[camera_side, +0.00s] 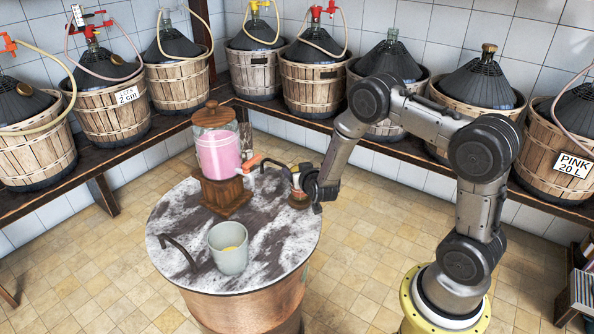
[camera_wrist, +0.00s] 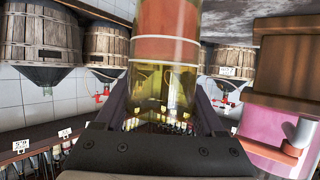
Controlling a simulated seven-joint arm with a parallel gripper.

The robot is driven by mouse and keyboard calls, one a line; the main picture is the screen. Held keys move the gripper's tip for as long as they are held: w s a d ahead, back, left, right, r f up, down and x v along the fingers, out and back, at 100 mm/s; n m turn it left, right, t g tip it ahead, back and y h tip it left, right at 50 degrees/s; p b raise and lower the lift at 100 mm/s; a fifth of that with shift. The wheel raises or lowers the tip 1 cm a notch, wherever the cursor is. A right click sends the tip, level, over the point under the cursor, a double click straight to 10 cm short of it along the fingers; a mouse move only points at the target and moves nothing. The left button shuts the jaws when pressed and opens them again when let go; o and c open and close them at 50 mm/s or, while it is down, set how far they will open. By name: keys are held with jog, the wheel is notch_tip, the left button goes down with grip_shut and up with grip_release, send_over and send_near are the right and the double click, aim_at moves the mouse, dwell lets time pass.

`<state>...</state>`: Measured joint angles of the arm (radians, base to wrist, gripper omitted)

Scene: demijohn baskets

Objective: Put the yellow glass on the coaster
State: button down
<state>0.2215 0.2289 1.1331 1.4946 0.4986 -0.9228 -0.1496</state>
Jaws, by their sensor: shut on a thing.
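The yellow glass (camera_wrist: 165,85) is see-through, with an orange-red band and a pale band. It stands between the two fingers of my gripper (camera_wrist: 163,108) in the wrist view. In the side view my gripper (camera_side: 298,180) is shut on it at the right edge of the round table, and its dark fingers hide most of the glass. A small brown round piece (camera_side: 298,202) shows just below the gripper at the table edge. I cannot tell whether it is the coaster or the glass's lower part. No other coaster is clearly seen.
The marble-topped table (camera_side: 185,215) holds a dispenser of pink drink (camera_side: 219,155) on a wooden stand, close left of my gripper. Demijohn baskets (camera_side: 312,88) line the shelves behind.

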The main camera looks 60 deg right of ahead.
jog(key=shift+f, duration=0.5)
grip_release()
jog(key=shift+f, duration=0.1)
jog(key=shift+s, duration=0.1)
jog(key=v, duration=1.3)
jog(key=shift+s+a+r, duration=0.2)
jog(key=shift+r, duration=0.05)
